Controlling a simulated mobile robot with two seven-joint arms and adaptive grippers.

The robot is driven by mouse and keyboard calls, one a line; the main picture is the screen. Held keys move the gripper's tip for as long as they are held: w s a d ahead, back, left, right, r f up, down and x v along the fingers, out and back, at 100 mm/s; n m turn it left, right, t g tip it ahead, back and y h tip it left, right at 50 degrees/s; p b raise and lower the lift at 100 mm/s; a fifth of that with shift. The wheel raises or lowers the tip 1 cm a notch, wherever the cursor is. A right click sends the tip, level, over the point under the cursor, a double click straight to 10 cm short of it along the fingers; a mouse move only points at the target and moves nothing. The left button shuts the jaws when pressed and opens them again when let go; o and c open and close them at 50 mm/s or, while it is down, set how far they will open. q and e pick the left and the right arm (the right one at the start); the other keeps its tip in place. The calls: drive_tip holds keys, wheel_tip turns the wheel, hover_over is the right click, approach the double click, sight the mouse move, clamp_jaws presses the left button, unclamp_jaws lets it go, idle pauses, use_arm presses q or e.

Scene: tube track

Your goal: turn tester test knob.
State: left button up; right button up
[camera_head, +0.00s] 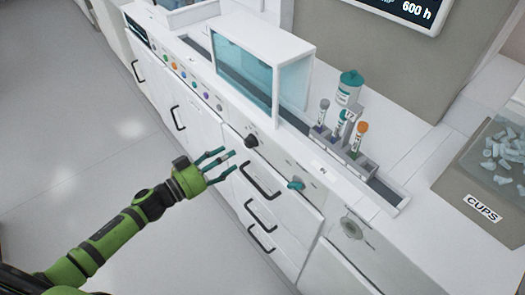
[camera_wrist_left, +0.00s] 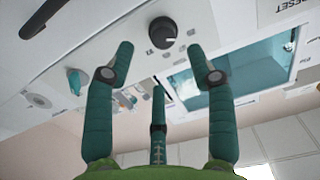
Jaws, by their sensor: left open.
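A round black knob (camera_head: 250,141) sits on the white front panel of the long bench, below the glass-sided box. In the left wrist view the black knob (camera_wrist_left: 162,32) shows a white pointer mark, beyond the fingertips. A teal knob (camera_head: 295,183) is on the same panel to the right; it also shows in the left wrist view (camera_wrist_left: 76,82). My left gripper (camera_head: 229,158) is open and empty, its three teal fingers spread, to the left of the black knob and apart from it. I cannot tell which knob is the tester's test knob. My right gripper is out of view.
Drawer handles (camera_head: 262,182) stick out below the panel. A tube rack (camera_head: 352,157) with several tubes and a teal-capped bottle (camera_head: 349,86) stand on the bench. A glass-sided box (camera_head: 262,66) is behind the knobs. A cups bin (camera_head: 477,190) is at right. The floor at left is clear.

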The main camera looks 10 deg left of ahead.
sight(247, 145)
use_arm(q)
drive_tip(key=x, duration=0.4)
drive_tip(key=shift+w+a+r+p, duration=0.15)
drive_tip(key=shift+a+r+p, duration=0.05)
drive_tip(key=shift+p, duration=0.2)
drive_tip(key=shift+x, duration=1)
drive_tip(key=shift+w+d, duration=0.15)
drive_tip(key=shift+d, duration=0.05)
drive_tip(key=shift+f, duration=0.1)
clamp_jaws()
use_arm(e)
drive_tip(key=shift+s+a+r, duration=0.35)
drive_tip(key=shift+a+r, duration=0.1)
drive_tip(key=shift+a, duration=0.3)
